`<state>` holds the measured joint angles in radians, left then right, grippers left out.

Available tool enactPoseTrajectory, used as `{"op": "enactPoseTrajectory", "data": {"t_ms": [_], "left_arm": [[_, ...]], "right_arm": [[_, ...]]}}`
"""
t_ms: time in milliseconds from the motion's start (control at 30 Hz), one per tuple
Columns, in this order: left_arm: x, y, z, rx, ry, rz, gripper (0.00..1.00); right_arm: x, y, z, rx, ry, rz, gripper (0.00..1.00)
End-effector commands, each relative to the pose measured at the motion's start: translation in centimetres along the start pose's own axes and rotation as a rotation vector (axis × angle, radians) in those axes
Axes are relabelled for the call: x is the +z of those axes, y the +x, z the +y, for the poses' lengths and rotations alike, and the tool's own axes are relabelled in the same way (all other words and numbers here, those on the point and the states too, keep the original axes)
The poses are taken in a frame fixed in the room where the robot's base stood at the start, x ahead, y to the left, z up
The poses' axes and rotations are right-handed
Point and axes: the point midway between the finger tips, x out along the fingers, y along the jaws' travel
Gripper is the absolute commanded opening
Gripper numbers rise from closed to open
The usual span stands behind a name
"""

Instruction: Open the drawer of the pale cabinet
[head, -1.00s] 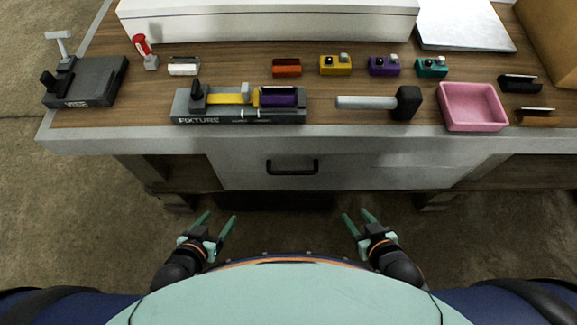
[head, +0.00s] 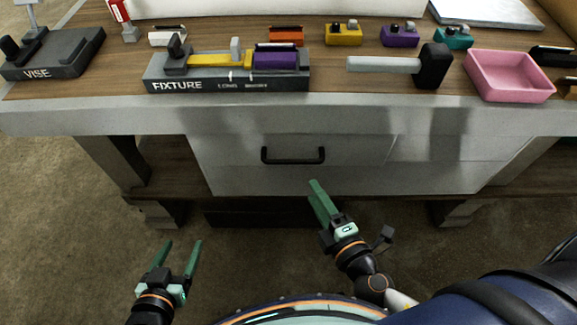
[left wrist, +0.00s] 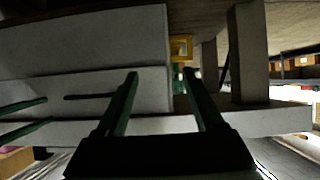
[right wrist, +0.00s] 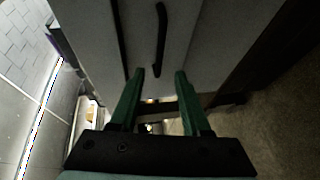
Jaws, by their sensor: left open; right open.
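The pale cabinet (head: 235,172) sits under the bench top, and its drawer front (head: 350,150) looks closed. A black bar handle (head: 293,156) runs level across that front. It also shows in the right wrist view (right wrist: 160,40), beyond the fingertips, and in the left wrist view (left wrist: 90,97). My right gripper (head: 318,191) is open and empty, below and slightly right of the handle, apart from it. Its green fingers point toward the cabinet (right wrist: 160,74). My left gripper (head: 183,243) is open and empty, lower and farther left, away from the handle.
The bench top carries a vise (head: 52,55), a fixture block (head: 230,78), a hammer (head: 432,66), a pink tray (head: 508,92) and several small coloured blocks. Bench legs (head: 113,160) flank the cabinet. Floor space in front of the drawer is clear.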

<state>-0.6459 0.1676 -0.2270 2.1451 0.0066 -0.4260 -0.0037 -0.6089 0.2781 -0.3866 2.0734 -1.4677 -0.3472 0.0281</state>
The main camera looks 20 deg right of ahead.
Motion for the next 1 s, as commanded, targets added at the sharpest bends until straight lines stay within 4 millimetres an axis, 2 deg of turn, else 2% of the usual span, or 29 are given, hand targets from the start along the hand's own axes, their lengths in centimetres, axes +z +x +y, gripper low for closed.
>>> {"op": "enactPoseTrajectory", "data": {"t_ms": [167, 367, 700, 1000], "left_arm": [[2.7, -0.4, 0.6, 0.012, -0.032, -0.112, 0.70], [5.6, -1.2, 1.4, 0.028, -0.066, -0.230, 0.70], [5.0, -1.2, 1.4, 0.028, -0.063, -0.220, 0.70], [5.0, -1.2, 1.4, 0.029, -0.064, -0.220, 0.70]], "right_arm": [[-0.1, 1.7, 0.4, 0.002, 0.002, 0.000, 0.47], [0.0, 5.0, 0.5, 0.002, 0.003, 0.000, 0.47], [0.0, 10.5, 0.1, 0.000, 0.004, -0.001, 0.47], [0.0, 12.1, 0.1, -0.002, 0.005, -0.001, 0.47]]}}
